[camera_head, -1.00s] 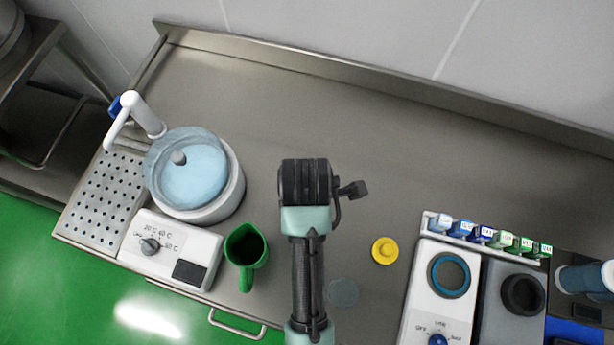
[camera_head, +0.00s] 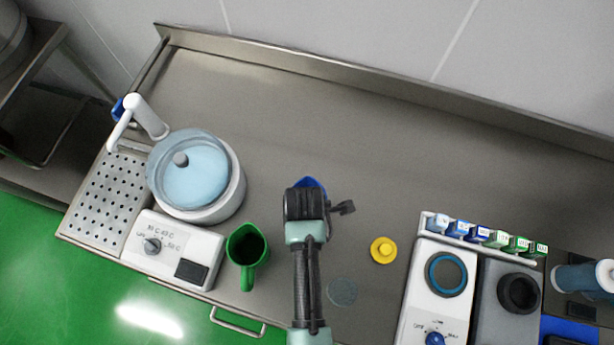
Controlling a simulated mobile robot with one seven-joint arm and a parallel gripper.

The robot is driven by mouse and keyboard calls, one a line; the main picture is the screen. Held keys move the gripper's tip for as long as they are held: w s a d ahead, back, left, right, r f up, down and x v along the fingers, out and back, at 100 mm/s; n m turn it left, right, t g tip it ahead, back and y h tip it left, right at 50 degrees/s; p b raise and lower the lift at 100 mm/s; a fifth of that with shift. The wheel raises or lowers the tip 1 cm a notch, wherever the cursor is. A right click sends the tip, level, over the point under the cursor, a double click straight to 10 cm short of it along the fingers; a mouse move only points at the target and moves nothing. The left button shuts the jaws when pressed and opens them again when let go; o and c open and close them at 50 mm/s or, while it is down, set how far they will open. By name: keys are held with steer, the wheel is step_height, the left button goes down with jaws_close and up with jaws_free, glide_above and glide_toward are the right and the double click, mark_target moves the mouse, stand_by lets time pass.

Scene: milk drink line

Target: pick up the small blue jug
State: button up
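A blue rim, likely of the small blue jug (camera_head: 310,183), shows just beyond the end of my arm in the middle of the counter. The rest of it is hidden under my wrist. My gripper sits below the dark wrist, over or at this blue thing. Its fingers are hidden, so I cannot tell whether they are open or touching it.
A green jug (camera_head: 246,252) stands left of my arm, near the counter's front edge. A white heater with a blue-filled bowl (camera_head: 195,205) is further left. A yellow knobbed disc (camera_head: 383,250) and a white machine (camera_head: 421,300) are to the right. The back counter is clear.

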jaws_close()
stand_by(0.4)
steer(key=shift+r, duration=0.2)
steer(key=shift+r+b, duration=0.35)
steer(key=shift+r, duration=4.45)
